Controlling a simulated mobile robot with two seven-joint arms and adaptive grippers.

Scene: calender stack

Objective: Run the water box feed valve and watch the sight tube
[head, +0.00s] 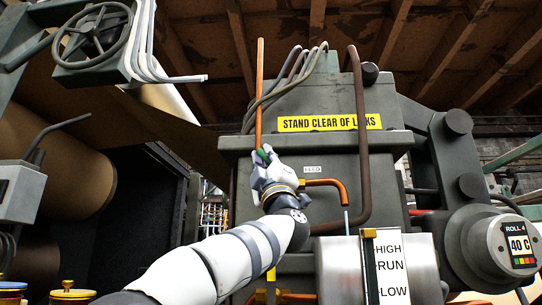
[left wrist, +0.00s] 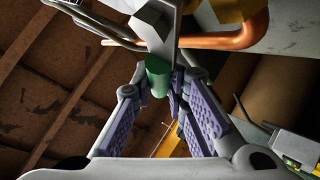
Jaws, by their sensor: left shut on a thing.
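My left gripper (head: 264,155) is at the feed valve on the copper pipe (head: 259,95), shut on the valve's green handle (left wrist: 157,76). The handle shows between the purple-padded fingers in the left wrist view; the fingers hide part of the valve in the head view. A copper spout (head: 330,185) bends down over the steel water box (head: 338,270). A thin pale blue streak (head: 346,222) hangs below the spout's mouth. My right gripper is out of view.
A yellow STAND CLEAR sign (head: 330,123) is on the grey machine frame. A brown pipe (head: 360,130) runs down right of my gripper. A handwheel (head: 92,32) is upper left. A ROLL 4 gauge (head: 518,243) reads 40 C at the right.

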